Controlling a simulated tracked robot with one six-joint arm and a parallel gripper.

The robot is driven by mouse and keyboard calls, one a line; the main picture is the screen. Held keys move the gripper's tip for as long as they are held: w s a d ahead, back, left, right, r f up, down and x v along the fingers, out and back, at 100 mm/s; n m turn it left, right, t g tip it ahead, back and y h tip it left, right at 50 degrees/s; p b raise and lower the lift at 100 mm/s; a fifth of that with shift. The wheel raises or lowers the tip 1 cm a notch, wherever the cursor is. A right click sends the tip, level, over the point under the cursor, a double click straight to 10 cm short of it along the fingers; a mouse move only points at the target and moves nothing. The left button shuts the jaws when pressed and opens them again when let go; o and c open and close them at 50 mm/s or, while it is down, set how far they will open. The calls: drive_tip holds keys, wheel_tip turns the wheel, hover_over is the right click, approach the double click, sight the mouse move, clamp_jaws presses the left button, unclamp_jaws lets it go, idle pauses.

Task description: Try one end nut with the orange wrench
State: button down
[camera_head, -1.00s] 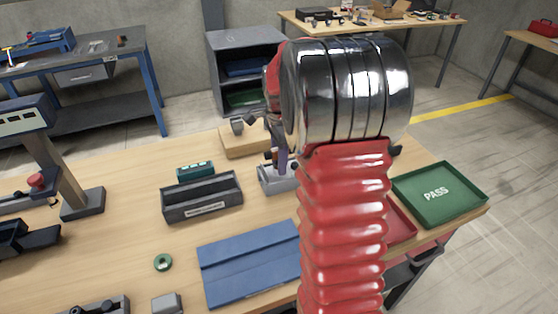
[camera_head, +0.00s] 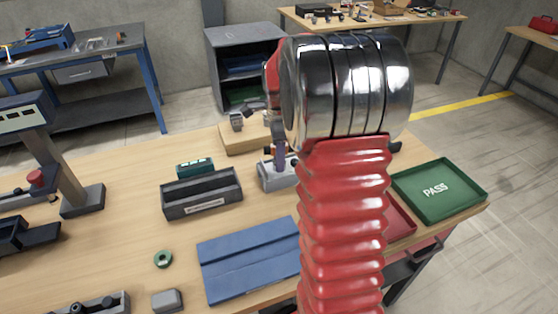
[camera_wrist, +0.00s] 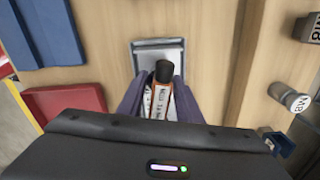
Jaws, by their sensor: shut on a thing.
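My gripper (camera_wrist: 163,103) has its two purple fingers shut on a slim thing (camera_wrist: 160,97) with orange edges, a white printed label and a black rounded end. I cannot tell whether it is the orange wrench. In the wrist view it is over or just in front of a grey-framed holder (camera_wrist: 148,46). Contact between them cannot be made out. In the head view, my arm hides most of my gripper, and a purple finger (camera_head: 279,156) shows above the grey holder (camera_head: 276,182). In the wrist view, a light cylinder marked M8 (camera_wrist: 287,95) lies at the right. I cannot identify an end nut.
A raised wooden board (camera_head: 240,146) stands behind the holder. A dark open box (camera_head: 203,208) is to its left. The blue mat (camera_head: 245,270) is in front. The red tray (camera_wrist: 72,98) and green PASS tray (camera_head: 437,213) are at the right side of the table.

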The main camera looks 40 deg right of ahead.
drive_tip(key=shift+n, duration=0.7)
drive_tip(key=shift+r, duration=0.15)
drive_tip(key=shift+r, duration=2.35)
drive_tip(key=shift+s, duration=0.15)
